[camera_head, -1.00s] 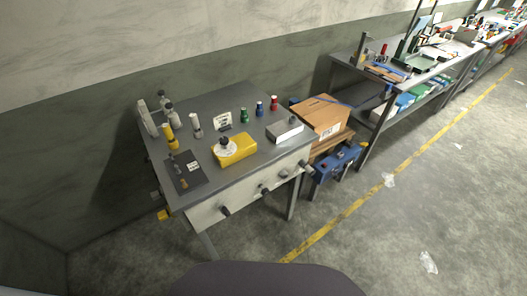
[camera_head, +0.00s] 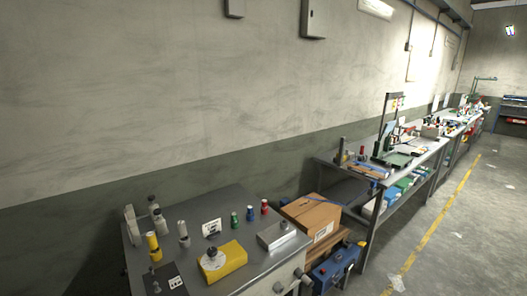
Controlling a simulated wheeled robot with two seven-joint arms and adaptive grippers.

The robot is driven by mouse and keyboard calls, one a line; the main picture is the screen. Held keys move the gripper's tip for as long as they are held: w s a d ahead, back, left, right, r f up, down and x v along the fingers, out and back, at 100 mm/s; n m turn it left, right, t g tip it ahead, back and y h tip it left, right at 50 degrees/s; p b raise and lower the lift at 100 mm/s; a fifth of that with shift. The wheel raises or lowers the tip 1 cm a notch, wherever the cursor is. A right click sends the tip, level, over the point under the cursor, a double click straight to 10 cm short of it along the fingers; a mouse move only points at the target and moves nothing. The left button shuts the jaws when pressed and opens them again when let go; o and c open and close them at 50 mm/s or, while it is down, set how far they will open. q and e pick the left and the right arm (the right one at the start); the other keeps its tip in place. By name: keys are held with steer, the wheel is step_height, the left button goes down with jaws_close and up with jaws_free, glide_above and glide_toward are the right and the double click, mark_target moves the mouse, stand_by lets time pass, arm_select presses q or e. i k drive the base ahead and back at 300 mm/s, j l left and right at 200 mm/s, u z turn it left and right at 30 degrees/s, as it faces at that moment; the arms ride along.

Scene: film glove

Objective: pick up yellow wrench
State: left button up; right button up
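I cannot make out a yellow wrench in the head view. The yellow things on the near metal table (camera_head: 205,241) are a yellow box (camera_head: 223,263) with a round grey-white piece on top and a yellow upright cylinder (camera_head: 154,246). More small items crowd the long workbench (camera_head: 431,150) to the right, too small to tell apart. Neither of my grippers shows in the view.
Green, blue and red small bottles (camera_head: 250,213) and a grey metal block (camera_head: 277,236) stand on the near table. A cardboard box (camera_head: 311,217) and a blue toolbox (camera_head: 334,268) sit beside it. Open floor (camera_head: 470,240) with a yellow line lies on the right.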

mark_target(150, 236)
steer(key=i+j, duration=0.1)
steer(key=j, duration=0.3)
steer(key=i+j+u, duration=0.1)
steer(key=j, duration=0.35)
steer(key=i+j+u, duration=0.1)
steer(key=j, duration=0.3)
steer(key=i+j, duration=0.25)
steer(key=j, duration=0.15)
